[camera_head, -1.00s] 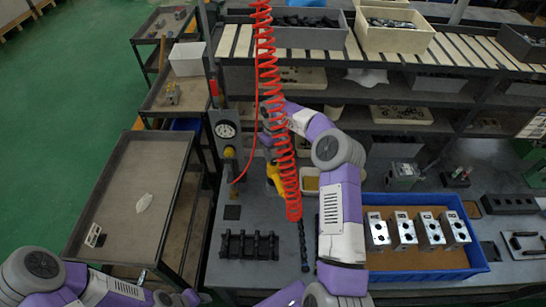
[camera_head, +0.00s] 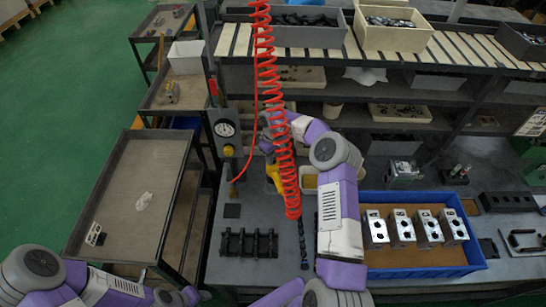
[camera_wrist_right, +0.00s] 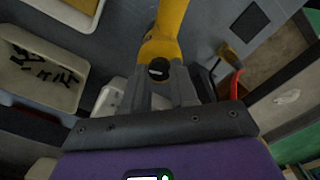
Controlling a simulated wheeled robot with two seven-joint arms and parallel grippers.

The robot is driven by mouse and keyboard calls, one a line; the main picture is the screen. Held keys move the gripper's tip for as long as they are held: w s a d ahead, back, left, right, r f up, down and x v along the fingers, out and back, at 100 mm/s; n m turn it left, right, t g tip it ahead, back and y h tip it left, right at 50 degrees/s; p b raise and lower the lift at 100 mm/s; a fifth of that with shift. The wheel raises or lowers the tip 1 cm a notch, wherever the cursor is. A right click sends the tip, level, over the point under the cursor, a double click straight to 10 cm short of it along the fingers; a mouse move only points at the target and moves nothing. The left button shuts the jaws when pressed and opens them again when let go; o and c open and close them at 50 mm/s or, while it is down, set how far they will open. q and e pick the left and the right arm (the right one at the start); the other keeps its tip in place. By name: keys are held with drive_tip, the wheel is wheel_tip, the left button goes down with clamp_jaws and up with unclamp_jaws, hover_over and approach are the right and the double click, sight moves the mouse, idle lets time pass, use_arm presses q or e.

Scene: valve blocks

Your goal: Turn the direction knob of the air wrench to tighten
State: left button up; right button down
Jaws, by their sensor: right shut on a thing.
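The yellow air wrench (camera_head: 274,179) hangs beneath the red coiled hose, which partly covers it in the head view. In the right wrist view, the yellow wrench body (camera_wrist_right: 166,35) reaches down to my right gripper (camera_wrist_right: 160,92), with a black round knob (camera_wrist_right: 158,68) at its lower end. My right gripper is shut on the wrench at this knob end; the exact contact is hard to see. In the head view, the right gripper (camera_head: 267,141) is small and partly hidden behind the hose. Only links of my left arm show at bottom left; its gripper does not show.
The red coiled hose (camera_head: 268,75) hangs in front of the workbench. A blue bin (camera_head: 420,270) holds several metal valve blocks. A black rack (camera_head: 249,243) lies at the front of the bench. A pressure gauge (camera_head: 225,129) stands at left, beside a grey cart (camera_head: 110,215).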

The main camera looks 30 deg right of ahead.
drive_tip(key=shift+m+b, duration=1.15)
drive_tip(key=shift+m, duration=0.05)
drive_tip(key=shift+m+b, duration=0.6)
drive_tip(key=shift+m, duration=0.3)
drive_tip(key=m+b, duration=0.1)
drive_tip(key=m, duration=0.1)
drive_tip(key=shift+m, duration=0.4)
drive_tip(key=m+b, duration=0.1)
drive_tip(key=m, duration=0.1)
drive_tip(key=shift+m, duration=0.4)
drive_tip(key=m, duration=0.4)
drive_tip(key=shift+b, duration=0.3)
drive_tip(key=shift+m, duration=2)
